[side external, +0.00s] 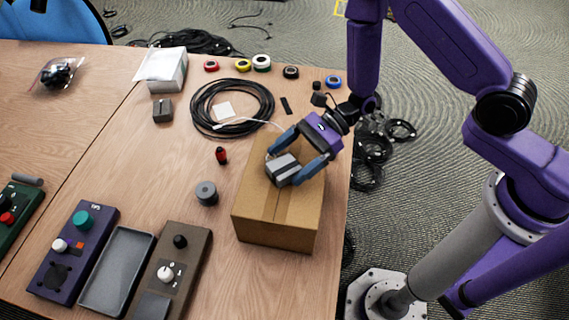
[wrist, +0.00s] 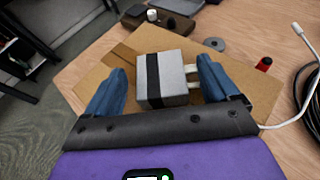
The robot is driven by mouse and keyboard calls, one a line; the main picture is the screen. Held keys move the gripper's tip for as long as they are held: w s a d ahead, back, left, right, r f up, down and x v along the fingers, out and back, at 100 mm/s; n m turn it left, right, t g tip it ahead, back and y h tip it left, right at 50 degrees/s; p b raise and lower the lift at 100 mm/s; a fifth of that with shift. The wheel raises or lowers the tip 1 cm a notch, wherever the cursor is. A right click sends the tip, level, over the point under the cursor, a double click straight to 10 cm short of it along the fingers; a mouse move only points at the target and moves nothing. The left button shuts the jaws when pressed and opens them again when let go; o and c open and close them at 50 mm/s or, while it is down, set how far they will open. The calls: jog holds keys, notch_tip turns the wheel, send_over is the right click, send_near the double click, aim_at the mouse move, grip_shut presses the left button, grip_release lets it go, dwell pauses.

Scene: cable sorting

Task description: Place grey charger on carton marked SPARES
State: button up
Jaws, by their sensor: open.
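The grey charger (side external: 283,169) is a small block with a dark band. It is on top of the brown carton (side external: 275,218), near the carton's far part. In the wrist view the charger (wrist: 168,78) shows its black strap and two pale prongs pointing right. My gripper (side external: 296,165) is over the carton with its blue fingers apart, one on each side of the charger. In the wrist view my gripper (wrist: 160,92) shows gaps between the fingers and the charger. The carton (wrist: 110,68) lies beneath it. No SPARES marking is readable on the carton faces I see.
A coiled black cable (side external: 232,107) with a white lead lies behind the carton. A grey roll (side external: 207,193) and a red-black piece (side external: 221,155) stand left of it. Control boxes and a grey tray (side external: 117,271) are at front left. Tape rolls line the back.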

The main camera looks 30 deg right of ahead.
jog(key=v, duration=1)
jog(key=shift+s+a+r+n, duration=0.15)
jog(key=shift+s+r+n, duration=0.15)
jog(key=s+d+r+n+g+h, duration=0.1)
jog(key=s+r+n+g+h, duration=0.25)
jog(key=s+n, duration=0.25)
jog(key=s+d+r+n+g+h, duration=0.1)
jog(key=s+r+n+g+h, duration=0.1)
jog(key=s+n+g, duration=0.4)
jog(key=s+d+r+n+t+h, duration=0.3)
jog(key=d+n+t+h, duration=0.1)
jog(key=n, duration=0.5)
jog(key=s+d+r+n+t+h, duration=0.3)
jog(key=s+d+n+t, duration=0.1)
jog(key=n, duration=0.5)
jog(key=d+t, duration=0.1)
jog(key=d, duration=0.1)
jog(key=shift+d+r+t+h, duration=0.35)
jog(key=shift+d, duration=0.05)
